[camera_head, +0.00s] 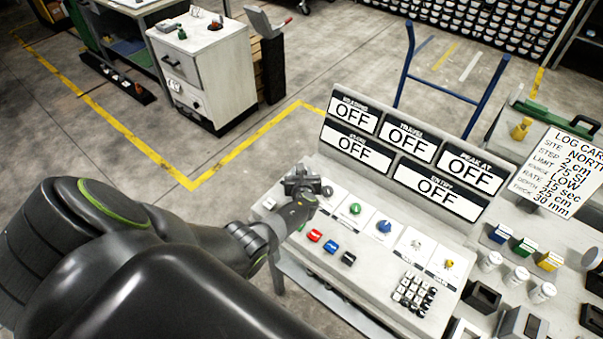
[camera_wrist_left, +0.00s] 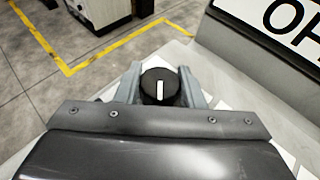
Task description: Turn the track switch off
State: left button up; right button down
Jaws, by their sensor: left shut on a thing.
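My left gripper (camera_head: 303,187) is at the left end of the sloped control panel (camera_head: 330,254), its fingers closed on the sides of a black round knob. In the left wrist view the black knob (camera_wrist_left: 160,86) sits between both fingers (camera_wrist_left: 160,84), its white pointer line running straight up and down. The gripper hides the knob's label in the head view. Two small switches on white plates stand at the panel's right, one pale (camera_head: 416,244) and one yellow (camera_head: 448,264). Their labels are too small to read, so I cannot tell which switch is the track one.
A green knob (camera_head: 355,209) and a blue knob (camera_head: 384,226) sit right of my gripper. Red (camera_head: 315,235), blue (camera_head: 331,246) and black (camera_head: 349,258) buttons lie in front, with a keypad (camera_head: 413,292) farther right. Several displays (camera_head: 403,142) above read OFF. A log card (camera_head: 562,172) stands right.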

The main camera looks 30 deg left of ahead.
pick_arm(q)
jog(key=shift+w+r+n+g+y, duration=0.15)
jog(key=shift+n+g+y, duration=0.2)
jog(key=shift+n, duration=0.25)
jog(key=o, duration=1)
jog(key=shift+d, duration=0.1)
jog(key=shift+p+v, duration=0.45)
jog(key=shift+v, duration=1.15)
jog(key=shift+s+d, duration=0.15)
jog(key=shift+s, duration=0.25)
jog(key=v, duration=1.3)
jog(key=shift+s+d+r+b, duration=0.15)
jog(key=shift+b, duration=0.15)
